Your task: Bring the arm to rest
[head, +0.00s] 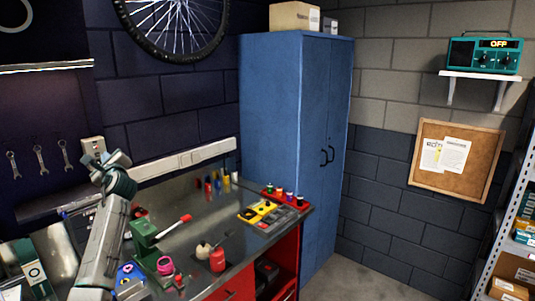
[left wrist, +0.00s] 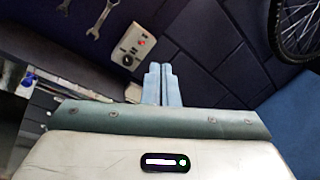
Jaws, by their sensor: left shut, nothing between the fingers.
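My left arm (head: 100,235) rises from the lower left of the head view, over the left part of the workbench. Its gripper (head: 110,162) is held up above the bench, near the wall. In the left wrist view the two pale blue fingers (left wrist: 161,82) lie side by side, shut, with nothing between them. They point toward the dark wall, apart from a white control box (left wrist: 132,46). My right gripper is not in view.
The metal workbench (head: 190,236) holds a green press-like tool (head: 147,245), a pink roll (head: 165,265), a red bottle (head: 217,260) and a yellow-and-grey tray (head: 262,214). A blue cabinet (head: 285,130) stands right. Wrenches (head: 40,160) and a bicycle wheel (head: 172,55) hang on the wall.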

